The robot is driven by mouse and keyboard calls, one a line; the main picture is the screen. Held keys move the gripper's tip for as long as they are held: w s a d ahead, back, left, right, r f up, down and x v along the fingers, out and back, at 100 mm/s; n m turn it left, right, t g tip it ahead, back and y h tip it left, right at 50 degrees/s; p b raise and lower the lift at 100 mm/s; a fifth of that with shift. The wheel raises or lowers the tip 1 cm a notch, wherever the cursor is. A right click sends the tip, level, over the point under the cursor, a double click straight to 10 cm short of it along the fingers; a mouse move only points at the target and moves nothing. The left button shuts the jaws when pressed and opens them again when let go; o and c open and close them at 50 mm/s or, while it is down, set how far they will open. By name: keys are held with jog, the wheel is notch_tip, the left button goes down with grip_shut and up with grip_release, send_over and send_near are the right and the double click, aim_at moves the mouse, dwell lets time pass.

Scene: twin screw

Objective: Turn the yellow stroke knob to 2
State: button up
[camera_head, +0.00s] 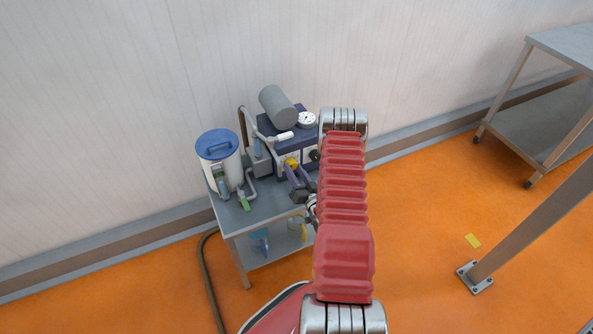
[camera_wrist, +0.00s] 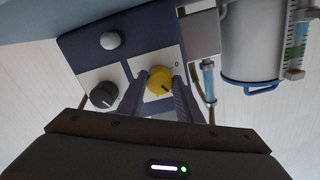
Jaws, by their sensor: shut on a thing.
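The yellow stroke knob (camera_wrist: 159,80) sits on a white plate on the dark blue pump housing (camera_wrist: 125,46). In the head view the knob (camera_head: 291,162) shows small on the front of the housing (camera_head: 290,130). My gripper (camera_wrist: 160,86) has its two purple fingers on either side of the knob, shut on it. A dark pointer line on the knob points to the lower right in the wrist view. A 0 mark shows beside the knob; the other scale marks cannot be read. In the head view my gripper (camera_head: 298,178) reaches the housing's front, partly hidden by my red arm.
A black knob (camera_wrist: 103,95) and a pale round button (camera_wrist: 110,40) are on the same housing. A white tank with a blue lid (camera_head: 217,147) stands beside it on a grey cart (camera_head: 265,218). A hose (camera_head: 207,280) hangs at the left.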

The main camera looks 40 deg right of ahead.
jog(key=shift+w+d+r+m, duration=0.15)
jog(key=shift+r+m, duration=0.1)
jog(key=shift+m, duration=0.65)
jog(key=o, duration=1)
jog(key=shift+f, duration=0.1)
jog(key=shift+o, duration=0.2)
jog(key=shift+s+f, duration=0.1)
jog(key=shift+s, duration=0.15)
jog(key=v, duration=1.3)
jog(key=shift+s+a, duration=0.2)
